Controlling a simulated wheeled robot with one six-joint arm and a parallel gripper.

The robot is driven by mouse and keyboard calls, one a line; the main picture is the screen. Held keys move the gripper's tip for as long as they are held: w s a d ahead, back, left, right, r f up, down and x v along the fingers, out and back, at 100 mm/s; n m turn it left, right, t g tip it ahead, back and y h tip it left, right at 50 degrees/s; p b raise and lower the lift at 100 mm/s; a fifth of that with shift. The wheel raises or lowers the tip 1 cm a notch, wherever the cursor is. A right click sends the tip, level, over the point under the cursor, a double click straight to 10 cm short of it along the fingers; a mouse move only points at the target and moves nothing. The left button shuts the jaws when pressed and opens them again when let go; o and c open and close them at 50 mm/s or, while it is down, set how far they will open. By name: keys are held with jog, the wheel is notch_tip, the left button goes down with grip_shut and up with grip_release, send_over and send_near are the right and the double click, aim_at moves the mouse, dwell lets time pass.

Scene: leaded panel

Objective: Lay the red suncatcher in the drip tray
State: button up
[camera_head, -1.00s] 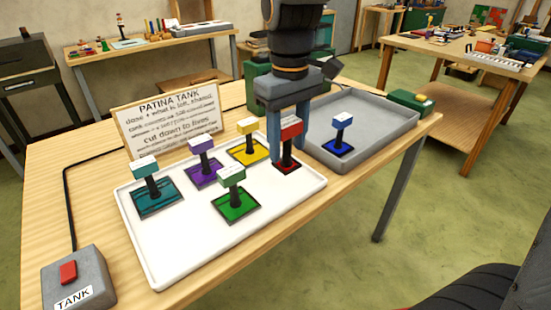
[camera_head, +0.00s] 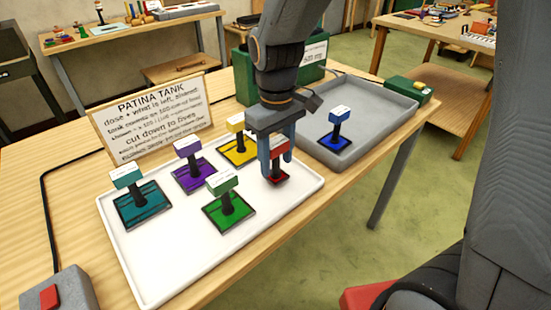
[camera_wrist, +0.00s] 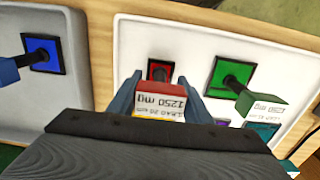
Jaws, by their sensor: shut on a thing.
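The red suncatcher (camera_head: 279,149) has a red block on a dark stem above a small red square base, at the right end of the white tray (camera_head: 170,270). My gripper (camera_head: 277,163) is shut on its block from above. The wrist view shows the block (camera_wrist: 160,97), labelled 1250 mg, between my fingers, and its base (camera_wrist: 160,70) over the white tray. I cannot tell whether the base touches the tray. The grey drip tray (camera_head: 375,93) lies to the right, holding an upright blue suncatcher (camera_head: 337,140).
The white tray also holds yellow (camera_head: 239,150), purple (camera_head: 193,170), teal (camera_head: 140,205) and green (camera_head: 227,205) suncatchers. A patina tank sign (camera_head: 150,115) stands behind. A green box (camera_head: 408,90) sits beyond the drip tray, which has free floor around the blue piece.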

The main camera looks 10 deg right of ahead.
jog(key=shift+f, duration=0.45)
jog(key=o, duration=1.1)
jog(key=shift+f, duration=0.15)
notch_tip(320, 180, up, 12)
jog(key=shift+r+b, duration=0.2)
jog(key=shift+b, duration=0.6)
jog(key=shift+s, duration=0.1)
